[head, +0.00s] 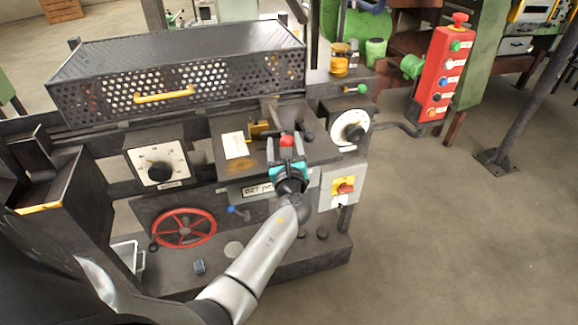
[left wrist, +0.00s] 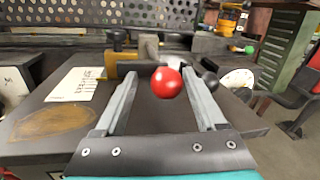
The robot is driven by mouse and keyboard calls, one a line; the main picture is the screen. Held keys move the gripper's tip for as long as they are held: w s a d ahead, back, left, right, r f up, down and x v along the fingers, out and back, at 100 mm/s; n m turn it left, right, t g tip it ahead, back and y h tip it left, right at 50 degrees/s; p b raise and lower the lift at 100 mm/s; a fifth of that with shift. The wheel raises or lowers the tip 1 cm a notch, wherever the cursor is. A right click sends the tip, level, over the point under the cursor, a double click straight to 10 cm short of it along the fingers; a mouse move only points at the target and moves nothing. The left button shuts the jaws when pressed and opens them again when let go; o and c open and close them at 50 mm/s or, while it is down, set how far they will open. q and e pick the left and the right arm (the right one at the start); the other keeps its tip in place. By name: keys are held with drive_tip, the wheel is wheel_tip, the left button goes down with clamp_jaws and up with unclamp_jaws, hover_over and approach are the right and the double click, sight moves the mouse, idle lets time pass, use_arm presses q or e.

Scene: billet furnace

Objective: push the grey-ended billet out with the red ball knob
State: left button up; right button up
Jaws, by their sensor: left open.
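The red ball knob (head: 287,141) stands above the dark machine top, at the tip end of my left gripper (head: 288,156). In the left wrist view the knob (left wrist: 166,82) appears between the two grey fingers of my left gripper (left wrist: 160,75), which are spread wide. A visible gap separates the knob from each finger in that picture; I cannot tell whether it lies fully between the tips or just beyond them. The grey-ended billet cannot be made out in either view. My right gripper is not in view.
A black ball knob (head: 307,131) and a brass-coloured block (head: 260,130) are close to the red knob. A perforated guard (head: 180,80) with a yellow handle stands behind. A white dial (head: 350,128) is to the right; a red handwheel (head: 184,228) is below left.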

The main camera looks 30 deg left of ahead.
use_arm(q)
drive_tip(key=v, duration=1.3)
drive_tip(key=shift+w+d+r, duration=0.1)
